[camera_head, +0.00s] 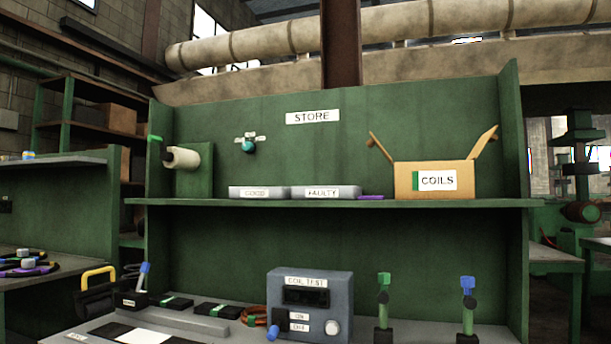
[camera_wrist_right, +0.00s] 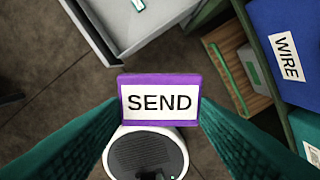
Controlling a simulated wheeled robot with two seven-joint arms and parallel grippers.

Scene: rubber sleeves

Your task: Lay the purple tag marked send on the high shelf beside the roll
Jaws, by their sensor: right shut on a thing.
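The purple tag (camera_wrist_right: 158,83) with a white face reading SEND is held between the two fingers of my right gripper (camera_wrist_right: 160,108) in the right wrist view, with its lettering upright and facing the camera. The high shelf (camera_head: 450,203) is a green board across the head view. The pale roll (camera_head: 183,159) sits on a holder at the shelf's left end, above the board. The shelf surface below and right of the roll looks bare up to the GOOD tray. Neither gripper shows in the head view, and my left gripper is in no view.
On the shelf stand a GOOD tray (camera_head: 258,192), a FAULTY tray (camera_head: 333,192), a flat purple piece (camera_head: 370,197) and an open COILS box (camera_head: 435,181). Below are a COIL TEST box (camera_head: 310,300) and upright tools. A blue WIRE bin (camera_wrist_right: 290,50) is right in the wrist view.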

